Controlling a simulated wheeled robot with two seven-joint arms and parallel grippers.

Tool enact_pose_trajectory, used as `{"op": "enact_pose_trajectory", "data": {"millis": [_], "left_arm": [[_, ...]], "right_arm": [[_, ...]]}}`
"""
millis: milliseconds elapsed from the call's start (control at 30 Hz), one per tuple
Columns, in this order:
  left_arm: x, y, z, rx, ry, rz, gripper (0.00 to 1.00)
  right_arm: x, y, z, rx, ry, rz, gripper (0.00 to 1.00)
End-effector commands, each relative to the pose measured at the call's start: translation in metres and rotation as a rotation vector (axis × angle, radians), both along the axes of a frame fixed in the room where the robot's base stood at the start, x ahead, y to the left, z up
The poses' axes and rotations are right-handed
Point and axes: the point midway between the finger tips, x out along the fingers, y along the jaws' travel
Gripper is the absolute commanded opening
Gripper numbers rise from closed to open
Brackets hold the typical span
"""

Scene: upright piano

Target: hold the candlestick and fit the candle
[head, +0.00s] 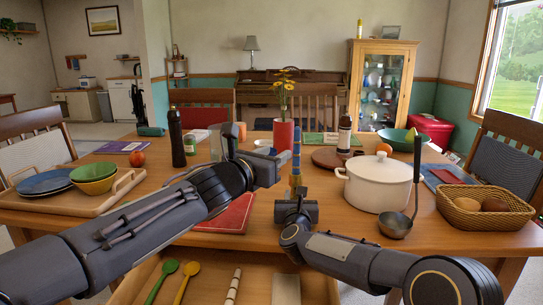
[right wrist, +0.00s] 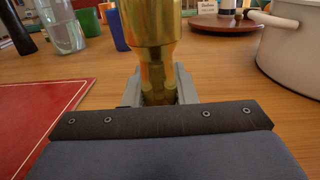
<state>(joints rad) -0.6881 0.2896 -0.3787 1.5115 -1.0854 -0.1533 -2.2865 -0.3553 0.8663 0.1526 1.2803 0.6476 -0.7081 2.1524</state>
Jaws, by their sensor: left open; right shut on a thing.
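The brass candlestick (head: 295,181) is upright above the table, its lower part between the fingers of my right gripper (head: 296,207). The right wrist view shows its brass body (right wrist: 153,25) close up, with the top cut off. My right gripper (right wrist: 156,90) is shut on it.
A white pot (head: 377,186) with a ladle (head: 397,226) stands close on the right, beside a basket (head: 486,208). A red book (head: 226,214) lies below my left arm. A red vase (head: 283,134) stands behind. An open drawer (head: 205,293) with spoons is in front.

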Motion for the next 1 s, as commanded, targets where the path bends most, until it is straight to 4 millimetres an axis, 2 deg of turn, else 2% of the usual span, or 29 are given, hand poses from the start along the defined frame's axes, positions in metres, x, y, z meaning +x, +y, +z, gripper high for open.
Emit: {"op": "enact_pose_trajectory", "data": {"millis": [300, 333, 500, 833, 1000], "left_arm": [[-0.002, 0.001, 0.000, 0.000, 0.000, 0.000, 0.40], [-0.001, 0.001, 0.000, 0.000, 0.000, 0.000, 0.40], [-0.001, 0.001, 0.000, 0.001, 0.000, 0.000, 0.40], [-0.001, 0.001, 0.000, 0.001, 0.000, 0.000, 0.40], [-0.001, 0.001, 0.000, 0.001, 0.000, 0.000, 0.40]], "right_arm": [[0.000, 0.000, 0.001, 0.000, -0.001, 0.000, 0.00], [0.000, 0.000, 0.001, 0.000, -0.001, 0.000, 0.29], [0.000, 0.000, 0.001, 0.000, -0.001, 0.000, 0.50], [-0.003, 0.000, 0.001, 0.000, 0.000, 0.000, 0.50], [-0.026, -0.002, 0.001, 0.000, 0.000, 0.001, 0.50]]}}
